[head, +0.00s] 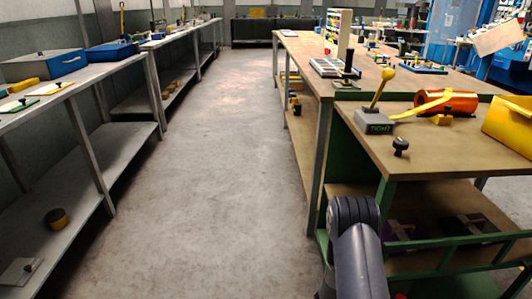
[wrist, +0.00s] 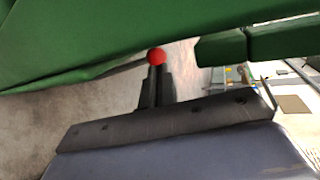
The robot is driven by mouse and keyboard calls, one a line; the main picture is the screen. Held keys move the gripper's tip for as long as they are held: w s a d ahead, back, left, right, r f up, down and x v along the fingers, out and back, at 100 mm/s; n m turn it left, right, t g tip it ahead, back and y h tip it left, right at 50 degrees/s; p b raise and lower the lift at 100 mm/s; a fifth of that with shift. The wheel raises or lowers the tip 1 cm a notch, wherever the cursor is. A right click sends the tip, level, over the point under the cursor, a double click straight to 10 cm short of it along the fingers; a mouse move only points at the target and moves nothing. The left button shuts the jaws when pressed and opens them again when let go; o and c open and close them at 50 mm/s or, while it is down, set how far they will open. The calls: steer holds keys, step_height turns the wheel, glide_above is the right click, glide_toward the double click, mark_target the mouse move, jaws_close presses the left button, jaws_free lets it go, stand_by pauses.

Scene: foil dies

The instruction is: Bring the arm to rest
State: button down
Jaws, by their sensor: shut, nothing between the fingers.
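My gripper (wrist: 157,78) shows in the wrist view as two dark fingers closed together, with nothing held between them. A red ball-shaped knob (wrist: 157,57) appears just past the fingertips; I cannot tell how far beyond them it is. In the head view my dark arm (head: 356,240) rises at the bottom, right of centre, in front of the green-framed bench (head: 445,150). The gripper itself does not show in the head view.
Green bench parts (wrist: 90,40) fill the top of the wrist view, close to the fingers. The bench carries a grey block marked TIGHT with a yellow lever (head: 379,95), an orange roll (head: 460,102) and a yellow box (head: 508,125). The aisle floor (head: 215,160) is clear.

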steer(key=shift+w+d+f, duration=0.1)
steer(key=shift+d+f, duration=0.05)
steer(key=shift+f, duration=0.05)
steer(key=shift+r, duration=0.15)
steer(key=s+a+r+p, duration=0.3)
steer(key=a+r+p, duration=0.3)
steer(key=a+r, duration=0.4)
steer(key=w+d+f+b, duration=0.3)
steer(key=d+f+b, duration=0.3)
steer(key=d+f, duration=0.4)
steer(key=a+f+n+t+h+b, duration=0.1)
steer(key=a+f+h+b, duration=0.4)
steer(key=a+b, duration=0.4)
steer(key=shift+s+h+b, duration=0.3)
steer(key=shift+h+b, duration=0.05)
steer(key=shift+h, duration=0.15)
